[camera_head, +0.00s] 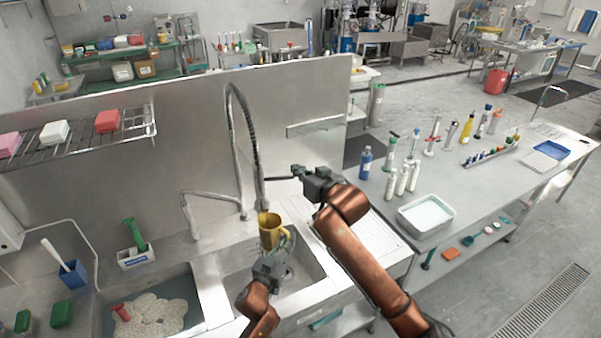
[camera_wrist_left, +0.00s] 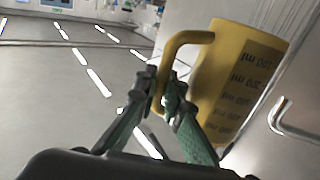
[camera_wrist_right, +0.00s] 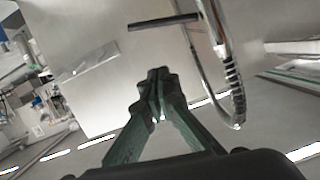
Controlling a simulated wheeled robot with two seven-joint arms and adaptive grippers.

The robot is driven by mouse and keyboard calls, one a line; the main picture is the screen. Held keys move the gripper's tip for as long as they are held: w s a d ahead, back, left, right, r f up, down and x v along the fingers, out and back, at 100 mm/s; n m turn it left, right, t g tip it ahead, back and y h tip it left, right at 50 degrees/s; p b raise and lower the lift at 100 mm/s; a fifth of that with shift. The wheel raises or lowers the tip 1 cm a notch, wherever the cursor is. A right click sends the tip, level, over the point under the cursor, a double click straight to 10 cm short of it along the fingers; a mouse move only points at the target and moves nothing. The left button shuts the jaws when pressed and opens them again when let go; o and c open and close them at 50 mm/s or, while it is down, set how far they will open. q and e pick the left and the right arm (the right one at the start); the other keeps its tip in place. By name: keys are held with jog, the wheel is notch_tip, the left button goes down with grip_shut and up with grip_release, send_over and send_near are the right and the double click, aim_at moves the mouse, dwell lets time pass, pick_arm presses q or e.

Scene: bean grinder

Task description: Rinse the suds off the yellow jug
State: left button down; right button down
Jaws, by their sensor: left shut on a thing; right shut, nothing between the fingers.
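The yellow jug (camera_head: 268,234) is held over the right sink basin (camera_head: 309,262), below the end of the spring spray hose (camera_head: 242,108). My left gripper (camera_head: 279,259) is shut on its handle, clear in the left wrist view (camera_wrist_left: 168,88), where measuring marks show on the jug body (camera_wrist_left: 243,75). I cannot make out suds on the jug or water falling. My right gripper (camera_head: 298,172) is shut and empty, right of the hose. In the right wrist view its fingertips (camera_wrist_right: 157,78) are together, below a dark bar (camera_wrist_right: 164,22) and left of the hose (camera_wrist_right: 234,75).
A second faucet (camera_head: 191,212) stands left of the hose. The left basin holds a whitish mass (camera_head: 158,316) and a red-handled tool (camera_head: 120,311). Bottles (camera_head: 390,182) and a white tray (camera_head: 426,214) stand on the table at right. A metal back panel (camera_head: 190,150) rises behind the sink.

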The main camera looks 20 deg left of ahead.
aim_at(280, 178)
jog(key=s+a+f+n+g, duration=0.15)
jog(key=s+n, duration=0.35)
jog(key=n, duration=1.2)
jog(key=d+f+n+g+h, duration=0.1)
jog(key=d+f+n, duration=0.15)
jog(key=n, duration=0.65)
jog(key=d+f+n+g+h, duration=0.1)
jog(key=f+n, duration=0.2)
jog(key=n, duration=0.6)
jog(key=w+a+f, duration=0.1)
jog(key=w+a, duration=0.5)
jog(key=a, duration=0.1)
jog(key=shift+w+f+n, duration=0.3)
jog(key=shift+w, duration=0.1)
